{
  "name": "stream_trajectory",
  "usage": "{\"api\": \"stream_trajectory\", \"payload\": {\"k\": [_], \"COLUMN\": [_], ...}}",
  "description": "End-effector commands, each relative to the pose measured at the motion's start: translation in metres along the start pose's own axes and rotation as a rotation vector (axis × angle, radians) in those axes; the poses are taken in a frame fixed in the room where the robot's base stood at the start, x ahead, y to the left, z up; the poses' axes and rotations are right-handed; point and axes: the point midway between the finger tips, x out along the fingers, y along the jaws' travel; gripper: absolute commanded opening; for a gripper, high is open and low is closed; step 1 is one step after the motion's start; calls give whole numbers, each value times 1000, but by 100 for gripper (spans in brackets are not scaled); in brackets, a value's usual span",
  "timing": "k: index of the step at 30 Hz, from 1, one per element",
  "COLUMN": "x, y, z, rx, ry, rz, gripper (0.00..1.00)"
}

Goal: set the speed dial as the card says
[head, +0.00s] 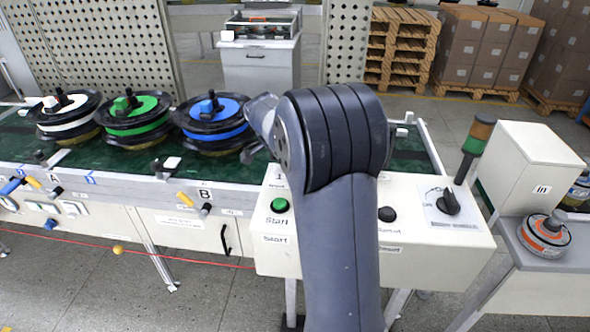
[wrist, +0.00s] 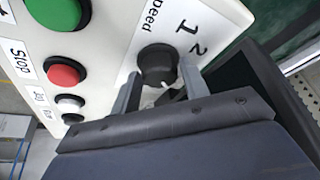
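The speed dial (wrist: 157,63) is a round black knob on the white panel in the wrist view, beside the printed word "Speed" and the numbers 1 and 2. A small white mark shows on its lower right edge, on the side near my gripper. My gripper (wrist: 160,80) is open, one finger to each side of the dial's near part; I cannot tell whether either finger touches it. My arm hides the dial in the head view. A small white card (head: 180,223) is on the conveyor's front there; its print is too small to read.
On the panel are a green start button (head: 279,205), a red stop button (wrist: 62,72) and a black rotary switch (head: 448,201). Hub motors with white, green and blue (head: 213,118) tops sit on the conveyor. A signal lamp (head: 476,140) stands at the right.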

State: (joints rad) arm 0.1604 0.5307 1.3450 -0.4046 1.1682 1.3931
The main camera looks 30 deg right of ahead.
Motion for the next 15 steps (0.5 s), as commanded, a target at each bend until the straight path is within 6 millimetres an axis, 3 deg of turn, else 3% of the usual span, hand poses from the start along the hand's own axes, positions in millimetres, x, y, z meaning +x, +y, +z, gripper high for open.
{"api": "stream_trajectory", "payload": {"k": [5, 15], "x": [0, -8], "y": [0, -1], "z": [0, 0], "rx": [-1, -1], "ry": [1, 2], "rz": [0, -3], "gripper": [57, 57]}}
